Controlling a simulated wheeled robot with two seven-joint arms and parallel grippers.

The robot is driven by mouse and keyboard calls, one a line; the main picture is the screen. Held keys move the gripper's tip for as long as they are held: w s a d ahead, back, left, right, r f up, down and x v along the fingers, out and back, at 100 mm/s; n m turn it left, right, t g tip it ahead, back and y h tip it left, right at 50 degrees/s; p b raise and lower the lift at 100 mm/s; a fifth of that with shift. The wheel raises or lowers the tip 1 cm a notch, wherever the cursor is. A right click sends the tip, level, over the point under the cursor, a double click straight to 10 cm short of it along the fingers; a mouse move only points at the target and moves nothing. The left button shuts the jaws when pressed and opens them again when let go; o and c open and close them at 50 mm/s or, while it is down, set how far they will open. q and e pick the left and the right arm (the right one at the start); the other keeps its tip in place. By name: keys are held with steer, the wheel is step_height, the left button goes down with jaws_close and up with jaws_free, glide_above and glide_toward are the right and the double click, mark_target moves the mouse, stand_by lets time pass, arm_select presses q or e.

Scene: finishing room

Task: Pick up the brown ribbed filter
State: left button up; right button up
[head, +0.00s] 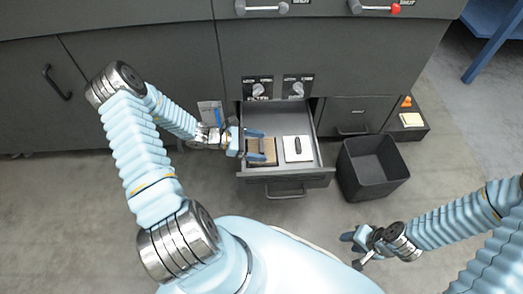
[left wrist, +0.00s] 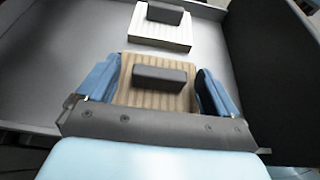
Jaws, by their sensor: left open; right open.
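The brown ribbed filter (head: 268,146) lies in the open drawer (head: 326,176), at the left of the white filter. In the left wrist view the brown ribbed filter (left wrist: 143,98) has a dark bar handle (left wrist: 160,77) on top. My left gripper (head: 258,146) is open over it. In the left wrist view, the blue fingers of my left gripper (left wrist: 160,88) stand on either side of the filter with the handle between them; I cannot tell whether they touch it. My right gripper (head: 354,250) is open and empty at the lower right, away from the drawer.
A white filter (head: 292,155) with a dark handle lies beside the brown one. The drawer walls are close around my left gripper. A black bin (head: 361,187) stands right of the drawer. A low box (head: 418,133) holds a yellow pad and orange items. Cabinet knobs (head: 297,89) are above the drawer.

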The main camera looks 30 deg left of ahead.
arm_select(q)
steer(key=c, duration=1.2)
steer(key=shift+o, duration=0.2)
steer(key=shift+r, duration=0.1)
